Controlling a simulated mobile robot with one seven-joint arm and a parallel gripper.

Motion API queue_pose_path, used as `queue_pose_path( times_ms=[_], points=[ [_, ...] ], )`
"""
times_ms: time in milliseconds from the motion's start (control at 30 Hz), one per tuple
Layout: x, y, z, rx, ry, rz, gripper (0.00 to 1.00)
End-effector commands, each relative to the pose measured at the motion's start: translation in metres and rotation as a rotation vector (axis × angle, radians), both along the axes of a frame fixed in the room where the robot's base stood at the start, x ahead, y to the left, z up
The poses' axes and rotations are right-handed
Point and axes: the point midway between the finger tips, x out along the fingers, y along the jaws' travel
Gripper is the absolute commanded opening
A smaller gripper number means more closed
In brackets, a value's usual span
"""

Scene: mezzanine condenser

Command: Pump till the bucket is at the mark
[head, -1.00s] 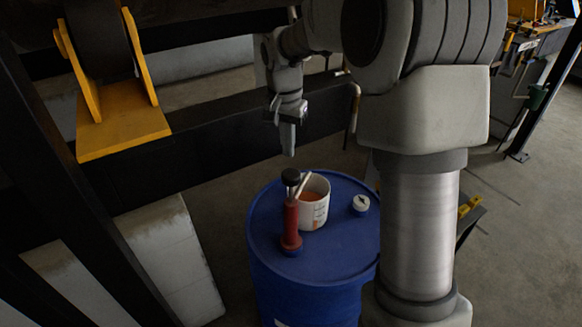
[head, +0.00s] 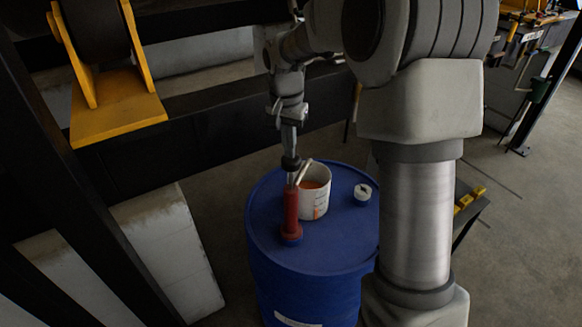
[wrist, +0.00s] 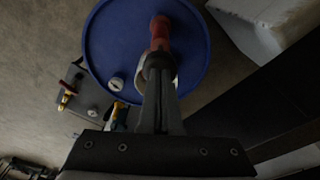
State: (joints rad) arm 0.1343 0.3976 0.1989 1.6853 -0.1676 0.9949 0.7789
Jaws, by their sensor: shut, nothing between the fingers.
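A red hand pump (head: 291,212) stands upright on a blue drum (head: 262,225), with a dark knob (head: 291,164) on a pale rod at its top. A pale spout leads from it to a white bucket (head: 322,203) on the drum. The bucket holds orange liquid below its rim; small marks show on its wall, too small to read. My gripper (head: 290,150) is shut and empty, pointing down at the knob, seemingly touching it. In the wrist view the fingers (wrist: 160,82) meet over the knob (wrist: 161,62) and mostly hide the bucket.
A white round cap or gauge (head: 362,193) sits on the drum's right side. A black beam (head: 200,130) with a yellow bracket (head: 115,105) runs behind and left. A low dark stand with yellow items (head: 465,202) is right of the drum.

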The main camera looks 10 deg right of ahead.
Motion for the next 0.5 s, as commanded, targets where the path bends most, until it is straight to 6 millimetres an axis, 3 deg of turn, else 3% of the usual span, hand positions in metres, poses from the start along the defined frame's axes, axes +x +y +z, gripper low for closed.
queue_pose_path(
  times_ms=[133,500],
  points=[
    [0.0009,-0.0004,-0.0153,0.001,0.001,0.000,0.00],
    [0.0013,-0.0007,-0.0161,0.000,0.000,0.001,0.00]
  ],
)
